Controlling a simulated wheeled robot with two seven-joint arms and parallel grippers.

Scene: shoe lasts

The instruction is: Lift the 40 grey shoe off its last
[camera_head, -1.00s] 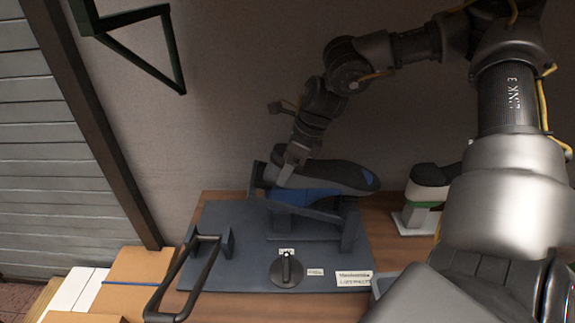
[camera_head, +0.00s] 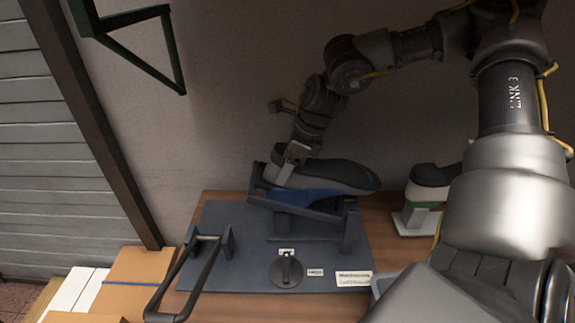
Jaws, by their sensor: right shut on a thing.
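The grey shoe (camera_head: 335,174) lies lengthwise over the blue last (camera_head: 312,196) on the dark fixture at the back of the bench. Its left end is higher than its right end. My right gripper (camera_head: 284,177) reaches down from above and is shut on the shoe near its left end. The last shows below the shoe, above the fixture's dark bars (camera_head: 290,208). Whether the shoe still touches the last is hard to tell. My left gripper is out of view.
The blue-grey base plate (camera_head: 225,270) carries a looped handle (camera_head: 187,280), a round knob (camera_head: 287,271) and labels. A green bracket (camera_head: 150,60) hangs upper left.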

